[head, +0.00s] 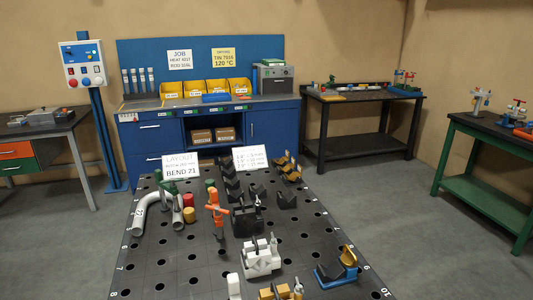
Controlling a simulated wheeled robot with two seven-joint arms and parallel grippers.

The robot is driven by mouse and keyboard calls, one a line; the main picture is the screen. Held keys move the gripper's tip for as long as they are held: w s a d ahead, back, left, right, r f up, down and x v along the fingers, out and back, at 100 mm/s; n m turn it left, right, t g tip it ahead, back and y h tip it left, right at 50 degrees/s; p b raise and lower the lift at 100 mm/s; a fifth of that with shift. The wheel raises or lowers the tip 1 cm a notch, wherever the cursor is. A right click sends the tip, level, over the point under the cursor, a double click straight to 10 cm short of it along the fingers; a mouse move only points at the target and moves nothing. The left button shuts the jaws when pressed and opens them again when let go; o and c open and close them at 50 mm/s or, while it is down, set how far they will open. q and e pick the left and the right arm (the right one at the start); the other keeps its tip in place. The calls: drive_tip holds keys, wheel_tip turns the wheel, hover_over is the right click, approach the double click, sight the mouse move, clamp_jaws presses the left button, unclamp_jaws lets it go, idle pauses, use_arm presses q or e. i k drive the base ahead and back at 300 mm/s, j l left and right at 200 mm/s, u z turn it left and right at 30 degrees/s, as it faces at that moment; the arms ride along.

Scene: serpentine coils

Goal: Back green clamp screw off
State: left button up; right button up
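A small green piece (158,176) stands at the back left of the perforated bench top (150,280), by the grey bent pipe (140,215). A second green piece (210,184) stands to its right, behind an upright orange clamp (215,210). Both are too small to show a screw clearly, and I cannot tell which is the green clamp meant. Neither of my grippers is in view, and nothing is seen touching the green pieces.
Dark V-shaped blocks (287,200), a white fixture (262,257) and a blue-based fixture (337,270) stand on the bench. Two signs (182,166) stand at its back. The bench's left part has free holes. Open floor (420,240) lies right.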

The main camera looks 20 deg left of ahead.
sight(172, 181)
drive_tip(key=u, duration=1.4)
drive_tip(key=j+z, duration=0.15)
drive_tip(key=j, duration=0.7)
drive_tip(key=j+z, duration=0.15)
drive_tip(key=j, duration=0.7)
drive_tip(key=k+j+z, duration=0.2)
drive_tip(key=j, duration=0.6)
drive_tip(key=i+j+z, duration=0.15)
drive_tip(key=j, duration=0.35)
drive_tip(key=i+j+z, duration=0.2)
drive_tip(key=j, duration=0.3)
drive_tip(key=j+z, duration=0.15)
drive_tip(key=j, duration=0.35)
drive_tip(key=i+j+z, duration=0.35)
drive_tip(key=i+j, duration=0.6)
drive_tip(key=i, duration=0.05)
